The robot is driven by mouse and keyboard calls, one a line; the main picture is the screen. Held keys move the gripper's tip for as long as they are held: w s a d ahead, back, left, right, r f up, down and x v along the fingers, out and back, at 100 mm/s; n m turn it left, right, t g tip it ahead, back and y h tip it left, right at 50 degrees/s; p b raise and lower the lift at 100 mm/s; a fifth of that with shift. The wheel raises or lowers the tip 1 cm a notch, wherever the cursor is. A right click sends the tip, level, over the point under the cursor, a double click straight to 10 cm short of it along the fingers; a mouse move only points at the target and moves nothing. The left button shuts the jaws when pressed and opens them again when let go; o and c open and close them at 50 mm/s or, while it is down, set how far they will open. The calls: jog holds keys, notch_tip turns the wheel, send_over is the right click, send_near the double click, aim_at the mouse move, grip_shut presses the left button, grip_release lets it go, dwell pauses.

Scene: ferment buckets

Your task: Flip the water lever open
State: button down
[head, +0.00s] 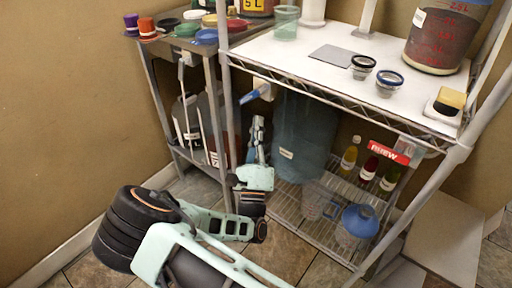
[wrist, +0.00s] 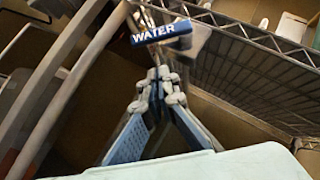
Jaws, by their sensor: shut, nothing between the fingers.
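The water lever (head: 249,97) is a small blue handle on a white fitting at the left end of the wire shelf, just under the white top. In the wrist view the lever (wrist: 172,31) shows its white WATER lettering and lies roughly level, slightly tilted. My gripper (head: 257,122) points upward below the lever in the head view. In the wrist view my gripper (wrist: 160,76) is shut and empty, its fingertips just below the lever in the picture. A small gap seems to show between them; I cannot tell the exact depth.
A large blue-grey bucket (head: 303,140) stands right beside my gripper on the lower rack. A dark jug (head: 205,130) stands to the left, under the grey table. Shelf posts (head: 227,85) and the wire shelf edge (wrist: 245,65) are close by. Bottles (head: 349,155) stand farther right.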

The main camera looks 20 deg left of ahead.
aim_at(251, 96)
jog(key=shift+w+a+r+b, duration=0.2)
jog(key=shift+w+a+r, duration=0.05)
jog(key=shift+a+r, duration=0.45)
jog(key=shift+w+a+r+b, duration=0.15)
jog(key=shift+w+a+r, duration=0.05)
jog(key=shift+a+r, duration=0.45)
jog(key=shift+d, duration=0.1)
